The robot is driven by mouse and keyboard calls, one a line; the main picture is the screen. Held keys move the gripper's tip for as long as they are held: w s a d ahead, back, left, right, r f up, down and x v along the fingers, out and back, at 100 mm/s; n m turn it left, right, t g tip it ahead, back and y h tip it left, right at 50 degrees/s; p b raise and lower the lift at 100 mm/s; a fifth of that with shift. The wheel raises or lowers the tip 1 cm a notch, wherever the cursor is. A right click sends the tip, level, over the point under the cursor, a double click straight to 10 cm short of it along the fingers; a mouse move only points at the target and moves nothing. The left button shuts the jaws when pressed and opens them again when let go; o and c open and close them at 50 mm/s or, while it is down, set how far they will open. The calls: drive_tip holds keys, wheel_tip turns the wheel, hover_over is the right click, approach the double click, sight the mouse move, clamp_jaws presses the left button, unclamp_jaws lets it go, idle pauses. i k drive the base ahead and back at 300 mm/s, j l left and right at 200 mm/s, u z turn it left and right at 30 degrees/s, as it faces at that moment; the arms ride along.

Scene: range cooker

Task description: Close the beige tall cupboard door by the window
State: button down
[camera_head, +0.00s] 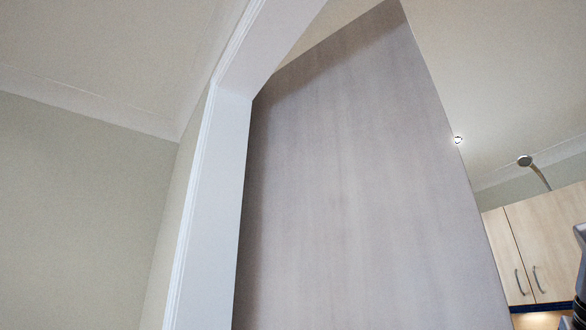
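A tall beige-grey wood-grain panel (350,180) fills the middle of the head view and leans in the tilted picture. It may be the tall cupboard's side or its door; I cannot tell which. No handle or hinge shows on it, and its lower part is cut off by the picture's bottom edge. No window is in view. My gripper is not in view.
A white frame (205,210) stands just left of the panel, with a plain wall (80,190) beyond. Beige wall cupboards (545,240) with two curved handles are at the right. A grey and dark part (580,285) juts in at the right edge. A lamp (526,162) hangs above the cupboards.

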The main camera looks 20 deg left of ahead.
sight(360, 210)
drive_tip(key=k+j+u, duration=0.4)
drive_tip(key=j+u, duration=0.2)
drive_tip(key=j, duration=0.15)
drive_tip(key=k+j+z, duration=0.25)
